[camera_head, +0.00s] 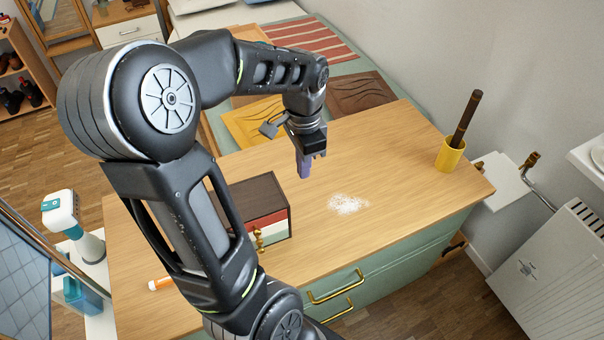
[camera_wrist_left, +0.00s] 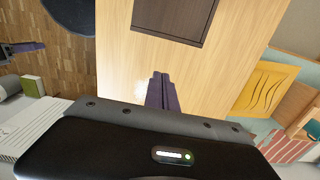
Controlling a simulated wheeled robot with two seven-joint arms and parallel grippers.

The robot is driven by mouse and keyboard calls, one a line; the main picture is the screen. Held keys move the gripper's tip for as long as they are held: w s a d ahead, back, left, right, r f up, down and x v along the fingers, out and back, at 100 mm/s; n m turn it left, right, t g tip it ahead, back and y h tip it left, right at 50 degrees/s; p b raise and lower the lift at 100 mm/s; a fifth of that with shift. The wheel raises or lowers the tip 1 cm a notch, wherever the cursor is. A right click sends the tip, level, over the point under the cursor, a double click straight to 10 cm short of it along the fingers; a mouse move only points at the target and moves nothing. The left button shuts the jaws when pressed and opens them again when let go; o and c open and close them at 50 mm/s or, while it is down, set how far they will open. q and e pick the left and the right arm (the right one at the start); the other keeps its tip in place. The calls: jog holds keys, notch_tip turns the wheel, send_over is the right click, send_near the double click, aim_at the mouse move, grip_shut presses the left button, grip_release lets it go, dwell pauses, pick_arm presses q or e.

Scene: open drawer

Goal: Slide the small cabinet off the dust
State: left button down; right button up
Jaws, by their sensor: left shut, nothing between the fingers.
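The small cabinet (camera_head: 265,190) stands on the wooden top (camera_head: 390,125) of a green dresser. It has a dark brown top and a front with red and white drawers and brass knobs. In the left wrist view its dark top (camera_wrist_left: 178,18) is at the upper edge. The white dust (camera_head: 347,204) lies uncovered on the wood, to the right of the cabinet and apart from it. In the left wrist view it is a pale patch (camera_wrist_left: 141,88) beside the fingers. My left gripper (camera_head: 304,172) is shut and empty, pointing down above the wood between the cabinet and the dust, nearer the back. My right gripper is not identifiable in the head view.
A yellow cup (camera_head: 450,154) with a dark stick stands at the right end of the top. An orange and white marker-like item (camera_head: 160,284) lies at the front left, partly behind my arm. The wood right of the dust is clear.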

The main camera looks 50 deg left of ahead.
pick_arm(q)
notch_tip(320, 180, up, 7)
jog(key=shift+s, duration=0.2)
jog(key=shift+f, duration=0.15)
dwell(0.4)
